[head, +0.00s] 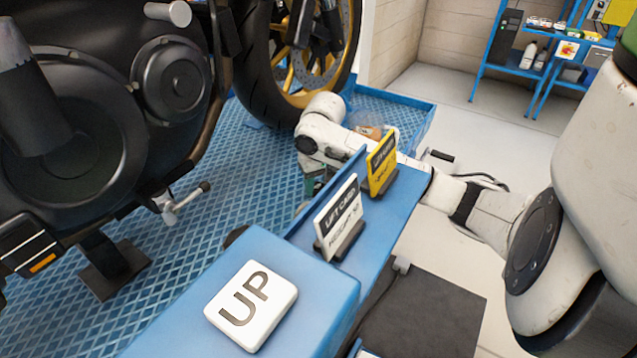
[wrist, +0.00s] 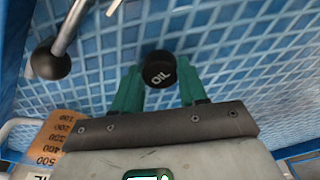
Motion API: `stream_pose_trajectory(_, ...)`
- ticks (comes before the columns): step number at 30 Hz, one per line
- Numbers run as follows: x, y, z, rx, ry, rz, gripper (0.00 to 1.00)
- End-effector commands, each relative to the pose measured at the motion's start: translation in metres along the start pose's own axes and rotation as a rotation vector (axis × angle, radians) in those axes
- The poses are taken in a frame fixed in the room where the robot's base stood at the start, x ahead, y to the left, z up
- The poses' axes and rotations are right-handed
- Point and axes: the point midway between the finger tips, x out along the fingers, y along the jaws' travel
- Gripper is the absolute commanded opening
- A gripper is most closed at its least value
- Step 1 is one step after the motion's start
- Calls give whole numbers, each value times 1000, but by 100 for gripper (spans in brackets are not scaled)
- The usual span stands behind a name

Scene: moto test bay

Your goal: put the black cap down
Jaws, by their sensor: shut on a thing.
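The black cap (wrist: 159,69), marked OIL, sits between the green fingertips of my gripper (wrist: 160,84) in the wrist view. My gripper is shut on it, and its lettered top shows. Blue tread plate lies behind the cap; I cannot tell whether the cap touches it. In the head view, my gripper (head: 311,187) is mostly hidden behind the blue ledge and the card stands, with only a bit of green finger showing. The cap cannot be made out there.
A lever with a black ball knob (wrist: 50,61) is at the wrist view's upper left. An orange graduated scale (wrist: 62,135) is below it. The motorcycle (head: 110,110) stands on the blue tread plate (head: 200,225). A white LIFT CARD (head: 340,217), yellow card (head: 381,165) and UP button (head: 250,305) line the ledge.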

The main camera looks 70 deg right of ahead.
Motion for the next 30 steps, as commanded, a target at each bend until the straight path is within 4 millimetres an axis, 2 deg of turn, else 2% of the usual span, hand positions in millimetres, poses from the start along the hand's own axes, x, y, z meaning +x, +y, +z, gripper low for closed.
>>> stream_pose_trajectory(2,3,0,1,0,-1,-1,0)
stream_pose_trajectory(3,2,0,0,0,0,0,46)
stream_pose_trajectory(10,2,0,0,0,0,0,68)
stream_pose_trajectory(20,-3,0,-1,0,1,2,68)
stream_pose_trajectory(23,-16,-1,0,-1,1,-1,68)
stream_pose_trajectory(30,-65,-2,-1,-2,2,-3,68)
